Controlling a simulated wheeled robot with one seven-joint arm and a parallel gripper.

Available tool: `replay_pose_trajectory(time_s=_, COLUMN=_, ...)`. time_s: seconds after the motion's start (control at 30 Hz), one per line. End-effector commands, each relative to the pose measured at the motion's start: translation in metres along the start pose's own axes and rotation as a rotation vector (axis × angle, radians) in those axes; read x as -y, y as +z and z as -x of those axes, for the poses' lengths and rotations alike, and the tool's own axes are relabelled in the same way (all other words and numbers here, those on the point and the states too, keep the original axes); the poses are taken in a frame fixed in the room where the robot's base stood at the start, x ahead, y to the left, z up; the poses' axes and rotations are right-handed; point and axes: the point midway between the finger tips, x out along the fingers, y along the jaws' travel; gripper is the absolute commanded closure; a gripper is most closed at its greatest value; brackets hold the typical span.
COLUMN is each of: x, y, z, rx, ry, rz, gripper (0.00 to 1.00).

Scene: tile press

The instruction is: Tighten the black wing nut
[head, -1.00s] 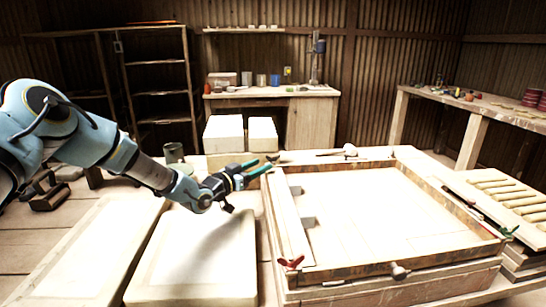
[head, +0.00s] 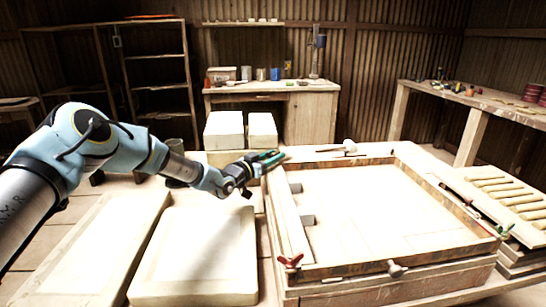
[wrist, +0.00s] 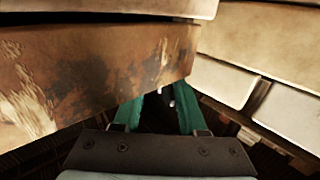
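My gripper (head: 278,157) is at the far left corner of the wooden press frame (head: 345,271), with its teal fingers reaching to that corner. In the wrist view my gripper (wrist: 160,108) has its two teal fingers apart, with a dark gap between them. The black wing nut cannot be made out clearly; something dark with small pale spots shows between the fingers, but I cannot tell whether it is the nut. A red wing nut (head: 290,262) sits at the near left corner of the frame.
A rusty, stained board (wrist: 110,65) is close above the fingers in the wrist view. Pale slabs (head: 205,255) lie left of the press. A mallet (head: 348,146) lies on the far edge. A rack of rolls (head: 505,190) stands to the right.

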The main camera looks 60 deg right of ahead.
Motion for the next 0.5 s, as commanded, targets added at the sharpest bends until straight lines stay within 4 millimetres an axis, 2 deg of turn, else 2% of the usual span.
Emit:
replay_pose_trajectory(time_s=0.07, x=-0.0002, y=-0.0001, z=0.0, rx=0.0, ry=0.0, rz=0.0, gripper=0.72)
replay_pose_trajectory(time_s=0.3, x=-0.0002, y=-0.0002, z=0.0, rx=0.0, ry=0.0, rz=0.0, gripper=0.99)
replay_pose_trajectory(time_s=0.5, x=-0.0002, y=-0.0002, z=0.0, rx=0.0, ry=0.0, rz=0.0, gripper=1.0)
